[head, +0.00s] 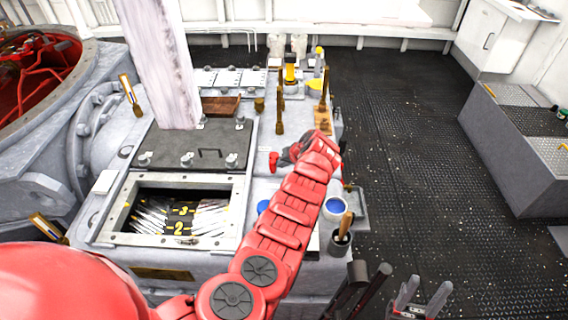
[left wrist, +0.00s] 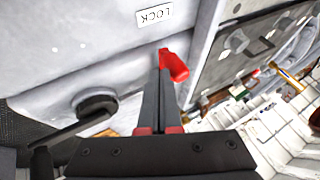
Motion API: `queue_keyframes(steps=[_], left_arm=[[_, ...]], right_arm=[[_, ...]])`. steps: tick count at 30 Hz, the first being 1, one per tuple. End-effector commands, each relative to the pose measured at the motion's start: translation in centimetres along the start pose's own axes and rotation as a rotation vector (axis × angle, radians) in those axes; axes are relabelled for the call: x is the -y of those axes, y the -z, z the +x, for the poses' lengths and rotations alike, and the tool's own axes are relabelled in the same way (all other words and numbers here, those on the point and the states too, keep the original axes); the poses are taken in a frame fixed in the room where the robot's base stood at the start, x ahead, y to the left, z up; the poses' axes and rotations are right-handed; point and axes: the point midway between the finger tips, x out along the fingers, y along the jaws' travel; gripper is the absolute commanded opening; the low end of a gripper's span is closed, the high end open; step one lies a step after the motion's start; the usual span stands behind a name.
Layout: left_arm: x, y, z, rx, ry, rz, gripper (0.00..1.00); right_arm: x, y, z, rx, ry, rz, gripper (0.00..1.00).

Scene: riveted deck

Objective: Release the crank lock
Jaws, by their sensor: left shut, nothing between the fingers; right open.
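A small red lock lever (left wrist: 175,66) stands on a grey panel below a white LOCK label (left wrist: 155,14) in the left wrist view. In the head view a red piece (head: 273,160), probably the same lever, shows left of my left gripper (head: 284,160). In the left wrist view my left gripper (left wrist: 163,75) is shut and empty, its fingertips right at the lever; I cannot tell whether they touch. A dark crank (left wrist: 95,104) with a long arm is on the panel to the left. My right gripper (head: 422,298) is open and empty at the lower right.
An open hatch (head: 240,205) with numbered markings lies left of my left arm. Blue-topped cup (head: 335,206) and a brush holder (head: 340,240) stand on the right edge. Wooden-handled tools (head: 280,110) stand farther back.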

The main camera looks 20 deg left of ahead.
Motion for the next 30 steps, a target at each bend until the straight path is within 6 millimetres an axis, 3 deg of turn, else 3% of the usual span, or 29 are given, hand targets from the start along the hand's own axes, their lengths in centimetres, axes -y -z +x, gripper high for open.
queue_keyframes(steps=[20,30], left_arm=[[1.0,-0.2,-0.1,-0.036,-0.036,0.070,0.00],[3.0,-0.8,0.1,-0.100,-0.102,0.200,0.00]], right_arm=[[-0.2,0.6,3.4,0.000,0.000,0.000,0.50],[-0.4,1.5,8.9,0.000,0.000,0.000,0.50]])
